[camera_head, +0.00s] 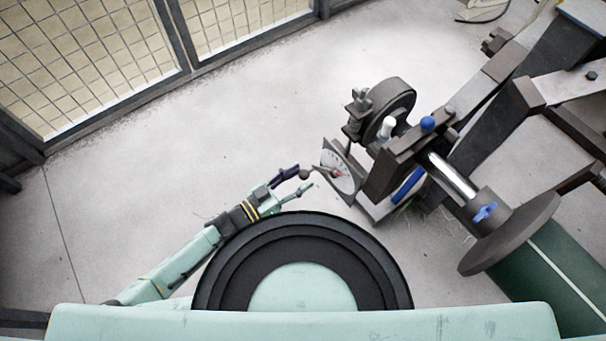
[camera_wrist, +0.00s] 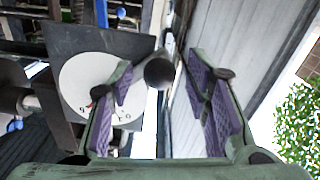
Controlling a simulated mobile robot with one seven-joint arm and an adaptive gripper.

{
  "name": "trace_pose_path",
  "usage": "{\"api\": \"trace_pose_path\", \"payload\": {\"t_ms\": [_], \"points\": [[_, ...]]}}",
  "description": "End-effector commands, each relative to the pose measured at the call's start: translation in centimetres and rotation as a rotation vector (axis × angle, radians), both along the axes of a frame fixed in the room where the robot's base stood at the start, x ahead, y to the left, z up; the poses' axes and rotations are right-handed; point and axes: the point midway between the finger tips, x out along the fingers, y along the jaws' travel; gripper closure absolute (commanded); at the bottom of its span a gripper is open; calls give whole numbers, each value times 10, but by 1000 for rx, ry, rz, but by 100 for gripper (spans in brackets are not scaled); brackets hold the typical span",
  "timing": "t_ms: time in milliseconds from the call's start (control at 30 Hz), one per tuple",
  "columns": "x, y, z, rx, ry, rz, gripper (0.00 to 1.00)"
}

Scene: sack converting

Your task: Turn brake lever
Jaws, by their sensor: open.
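The brake lever's dark ball knob (camera_head: 304,174) is on a thin rod in front of a round white dial (camera_head: 343,174) with a small red mark. In the wrist view the knob (camera_wrist: 159,72) appears in the gap between my purple-padded fingers, and the dial (camera_wrist: 82,80) is behind the left finger. My gripper (camera_head: 297,181) is open, with its fingertips close to the knob. I see no clear contact between pads and knob. Part of the rod is hidden behind the knob in the wrist view.
A dark machine frame with a metal shaft (camera_head: 450,175), a large disc (camera_head: 508,234) and a blue-knobbed part (camera_head: 427,123) stands right of the dial. Mesh fencing (camera_head: 90,60) lines the upper left. The floor between is clear.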

Motion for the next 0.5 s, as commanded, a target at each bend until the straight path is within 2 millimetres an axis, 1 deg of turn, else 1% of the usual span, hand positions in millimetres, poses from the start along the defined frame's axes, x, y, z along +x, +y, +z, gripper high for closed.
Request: {"api": "trace_pose_path", "payload": {"t_ms": [33, 200, 467, 500], "points": [[4, -6, 0, -2, -1, -2, 56], [10, -13, 0, 0, 0, 0, 56], [11, -14, 0, 0, 1, 1, 56], [11, -14, 0, 0, 1, 1, 58]]}}
